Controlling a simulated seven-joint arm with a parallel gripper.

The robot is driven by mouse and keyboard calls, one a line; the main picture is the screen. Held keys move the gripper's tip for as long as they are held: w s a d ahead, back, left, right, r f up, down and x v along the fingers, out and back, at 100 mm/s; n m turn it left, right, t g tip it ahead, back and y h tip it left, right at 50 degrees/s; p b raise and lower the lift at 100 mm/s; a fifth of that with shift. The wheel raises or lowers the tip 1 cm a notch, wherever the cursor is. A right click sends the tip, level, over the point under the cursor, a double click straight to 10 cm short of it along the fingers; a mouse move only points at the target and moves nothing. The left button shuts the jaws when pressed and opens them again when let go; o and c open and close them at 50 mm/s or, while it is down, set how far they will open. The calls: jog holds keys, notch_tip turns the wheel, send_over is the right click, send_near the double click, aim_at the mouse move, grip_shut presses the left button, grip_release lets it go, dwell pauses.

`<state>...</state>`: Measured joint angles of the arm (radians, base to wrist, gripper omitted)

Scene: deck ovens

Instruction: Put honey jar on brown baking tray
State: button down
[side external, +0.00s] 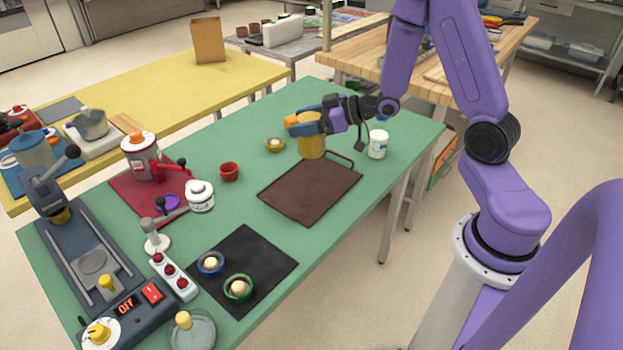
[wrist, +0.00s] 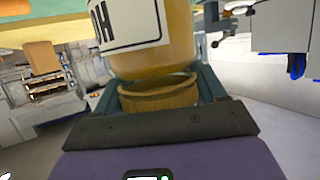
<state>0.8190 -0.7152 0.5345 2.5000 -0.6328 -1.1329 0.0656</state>
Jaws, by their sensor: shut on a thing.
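The honey jar (side external: 312,147) is golden yellow and stands upright at the far end of the brown baking tray in the side view. My gripper (side external: 305,124) is shut on the upper part of the jar. In the wrist view the jar (wrist: 155,50) fills the upper middle, with a white label with dark letters, and its narrower end sits between my fingers (wrist: 160,95). The brown baking tray (side external: 305,192) lies flat and bare on the green table. I cannot tell whether the jar's bottom touches the tray or the table.
A white jar (side external: 378,144) stands right of the tray. A black mat (side external: 245,265) with two small bowls lies nearer. The green table (side external: 330,237) is clear along its right edge.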

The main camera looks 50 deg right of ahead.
jog(key=shift+f, duration=5.35)
jog(key=shift+c, duration=0.5)
grip_release()
jog(key=shift+f, duration=0.15)
jog(key=shift+s+d+r, duration=0.15)
jog(key=shift+s+r, duration=0.05)
jog(key=shift+s, duration=0.05)
jog(key=v, duration=0.7)
